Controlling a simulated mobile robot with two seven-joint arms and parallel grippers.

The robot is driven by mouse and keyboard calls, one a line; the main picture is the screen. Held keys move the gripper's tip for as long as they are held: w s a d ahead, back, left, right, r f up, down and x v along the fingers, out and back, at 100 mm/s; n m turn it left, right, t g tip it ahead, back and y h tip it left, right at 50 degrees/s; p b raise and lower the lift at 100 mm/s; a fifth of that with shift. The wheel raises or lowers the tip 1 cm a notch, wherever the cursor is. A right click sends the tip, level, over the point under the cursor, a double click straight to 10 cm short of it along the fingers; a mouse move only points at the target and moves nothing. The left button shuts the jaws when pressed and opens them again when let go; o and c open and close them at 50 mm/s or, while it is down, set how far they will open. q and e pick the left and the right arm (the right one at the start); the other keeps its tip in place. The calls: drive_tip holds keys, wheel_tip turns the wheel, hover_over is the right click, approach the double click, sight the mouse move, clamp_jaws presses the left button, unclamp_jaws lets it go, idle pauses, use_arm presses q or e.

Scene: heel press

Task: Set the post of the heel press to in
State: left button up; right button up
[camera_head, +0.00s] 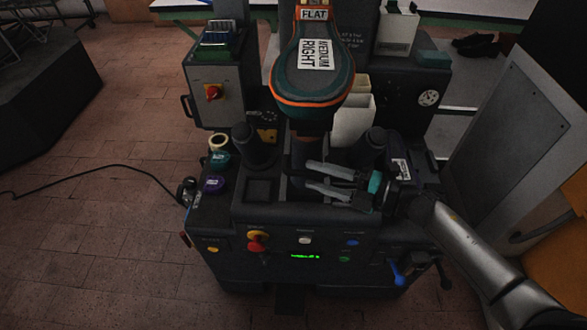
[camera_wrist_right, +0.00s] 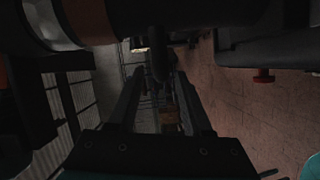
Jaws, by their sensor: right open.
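The heel press (camera_head: 330,215) is a dark machine in the middle of the head view. Its upper part carries a green and orange pad labelled "FLAT" and "MEDIUM RIGHT" (camera_head: 313,65). A dark upright post (camera_head: 298,158) stands below this pad, between two dark cones. My right gripper (camera_head: 309,175) reaches in from the right, low over the press, with its grey fingers apart and pointing left at the post. In the right wrist view a dark rod (camera_wrist_right: 159,60) shows between and beyond the open fingers (camera_wrist_right: 160,85). Whether they touch it I cannot tell. My left gripper is out of view.
The right cone (camera_head: 371,150) is close behind my right gripper; the left cone (camera_head: 258,150) stands further left. The front panel has a red and yellow knob (camera_head: 258,240) and several buttons. A control box (camera_head: 213,93) stands at the back left. A grey panel (camera_head: 510,130) is on the right.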

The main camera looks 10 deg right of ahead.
sight(297, 171)
drive_tip(key=x, duration=0.4)
drive_tip(key=shift+w+a, duration=0.2)
drive_tip(key=shift+a, duration=0.05)
drive_tip(key=shift+w+a, duration=0.2)
drive_tip(key=shift+a, duration=0.05)
drive_tip(key=shift+w+a, duration=0.2)
drive_tip(key=shift+a, duration=0.05)
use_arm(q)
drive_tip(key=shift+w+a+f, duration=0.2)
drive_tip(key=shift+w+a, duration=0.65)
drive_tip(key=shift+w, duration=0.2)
use_arm(e)
drive_tip(key=shift+c, duration=0.3)
drive_tip(key=shift+f, duration=0.15)
clamp_jaws()
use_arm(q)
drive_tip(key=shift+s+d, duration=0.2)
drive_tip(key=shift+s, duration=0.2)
use_arm(e)
drive_tip(key=shift+s, duration=0.1)
